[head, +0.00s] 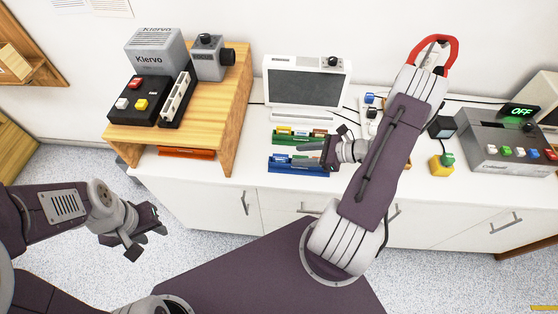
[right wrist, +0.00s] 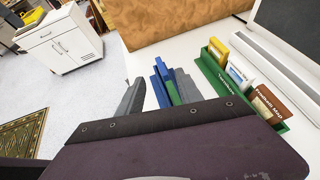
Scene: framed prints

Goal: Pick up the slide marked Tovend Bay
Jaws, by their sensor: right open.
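My right gripper (head: 318,152) is open above the right end of a blue rack (head: 292,168). In the right wrist view its grey fingers (right wrist: 158,90) stand apart, with blue and green pieces of the rack or its slides (right wrist: 172,92) seen between them. Behind the blue rack is a green rack (head: 283,138). In the right wrist view the green rack (right wrist: 222,88) holds a yellow slide (right wrist: 217,50), a white-and-blue slide (right wrist: 238,76) and a brown slide (right wrist: 268,102). I cannot read Tovend Bay on any slide. My left gripper (head: 148,238) is empty over the floor, its fingers apart.
A white screen unit (head: 305,92) stands behind the racks. A wooden stand (head: 222,112) with grey and black devices is at left. A grey console (head: 510,150) and a yellow button box (head: 440,166) are at right. My right arm covers the counter's middle.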

